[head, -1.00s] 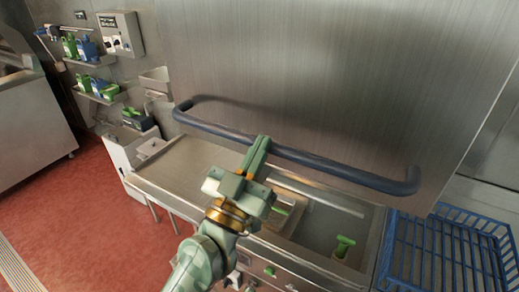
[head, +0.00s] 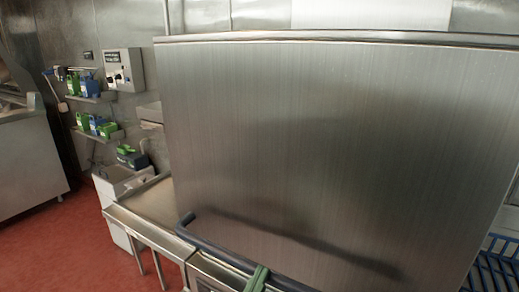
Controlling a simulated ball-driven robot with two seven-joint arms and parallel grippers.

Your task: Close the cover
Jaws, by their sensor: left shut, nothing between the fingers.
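The cover (head: 330,140) is a large brushed-steel panel that fills the middle and right of the head view. It stands raised, with its top edge across the upper part of the picture. A dark blue bar handle (head: 214,245) runs along its lower part and leaves the picture at the bottom. My left gripper (head: 258,276) shows only as green fingertips at the bottom edge, shut and empty. The fingertips overlap the handle in the picture; I cannot tell whether they touch it. The rest of the left arm is out of view. My right gripper is not in view.
A steel counter (head: 150,208) stands left of the cover, with a sink unit (head: 118,182) beyond it. Wall shelves (head: 98,135) hold green and blue containers. A blue rack (head: 494,270) is at the lower right. Red floor (head: 60,240) is clear at left.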

